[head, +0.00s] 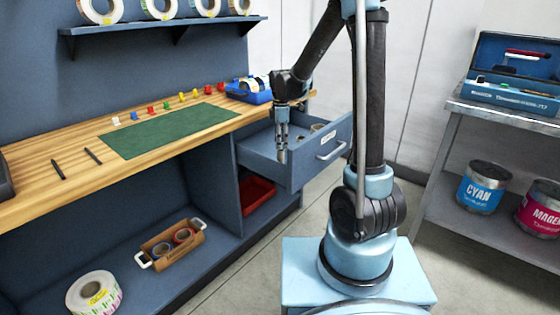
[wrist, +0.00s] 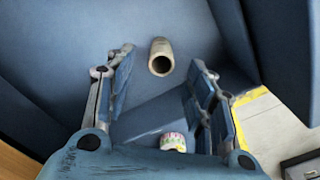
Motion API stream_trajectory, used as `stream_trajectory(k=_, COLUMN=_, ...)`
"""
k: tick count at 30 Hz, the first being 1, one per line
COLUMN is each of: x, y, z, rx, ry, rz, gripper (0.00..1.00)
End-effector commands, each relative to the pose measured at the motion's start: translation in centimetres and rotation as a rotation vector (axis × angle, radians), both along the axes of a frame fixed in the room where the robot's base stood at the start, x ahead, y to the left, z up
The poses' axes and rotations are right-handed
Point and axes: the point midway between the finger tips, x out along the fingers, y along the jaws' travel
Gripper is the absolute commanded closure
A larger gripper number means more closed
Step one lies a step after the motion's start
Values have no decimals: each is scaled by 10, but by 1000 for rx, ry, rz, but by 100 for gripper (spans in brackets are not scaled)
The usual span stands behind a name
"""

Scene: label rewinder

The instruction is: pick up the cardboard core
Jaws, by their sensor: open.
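The cardboard core (wrist: 161,62) is a short tan tube with a dark open end, on the floor of the open drawer (head: 270,150). In the wrist view it appears between the tips of my gripper (wrist: 161,56), beyond them, with no contact visible. In the head view my gripper (head: 282,154) hangs pointing down at the drawer, its fingers apart and empty. A small tan shape (head: 317,127) near the drawer's back right may be the core, but it is too small to tell.
A small roll with a colourful label (wrist: 173,142) shows low between the fingers in the wrist view. The drawer walls surround the gripper closely. The wooden worktop (head: 60,150) is beside it, with a blue tray (head: 248,97) near the corner. A red bin (head: 258,193) is below.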

Motion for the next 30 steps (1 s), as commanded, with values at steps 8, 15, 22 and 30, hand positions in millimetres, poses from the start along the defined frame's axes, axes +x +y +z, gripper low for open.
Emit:
stream_trajectory(k=8, x=0, y=1, z=-16, rx=0, ry=0, rz=0, gripper=50)
stream_trajectory(k=15, x=-1, y=3, z=-46, rx=0, ry=0, rz=0, gripper=50)
stream_trajectory(k=22, x=-1, y=2, z=-58, rx=0, ry=0, rz=0, gripper=50)
stream_trajectory(k=30, x=-1, y=3, z=-58, rx=0, ry=0, rz=0, gripper=66)
